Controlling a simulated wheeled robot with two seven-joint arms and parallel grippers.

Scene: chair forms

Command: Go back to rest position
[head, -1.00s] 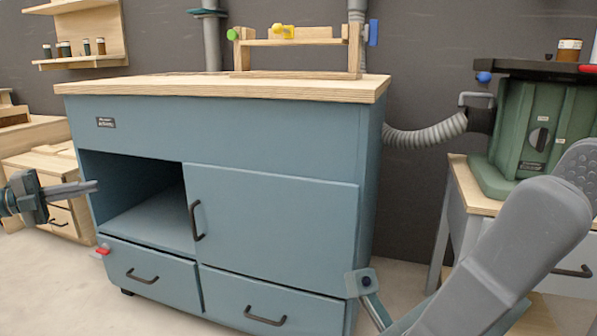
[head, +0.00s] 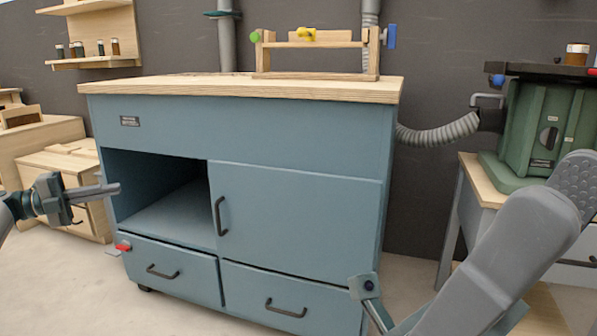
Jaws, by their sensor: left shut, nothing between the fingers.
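My left gripper (head: 97,191) is at the left edge of the head view, in front of the blue cabinet's left side. Its fingers are together and hold nothing. The blue workbench cabinet (head: 245,131) has an open compartment (head: 170,208) on the left and a closed door (head: 300,222) on the right. Two closed drawers (head: 172,272) sit below. My right arm comes in from the lower right, in front of the cabinet's right side. Its gripper fingers are not clearly visible.
A wooden frame jig (head: 315,45) with coloured knobs stands on the benchtop. A green machine (head: 545,130) sits on a stand at right. A grey hose (head: 438,131) runs between them. Wooden drawers (head: 62,165) stand at left, below a wall shelf (head: 95,60). Floor shows at lower left.

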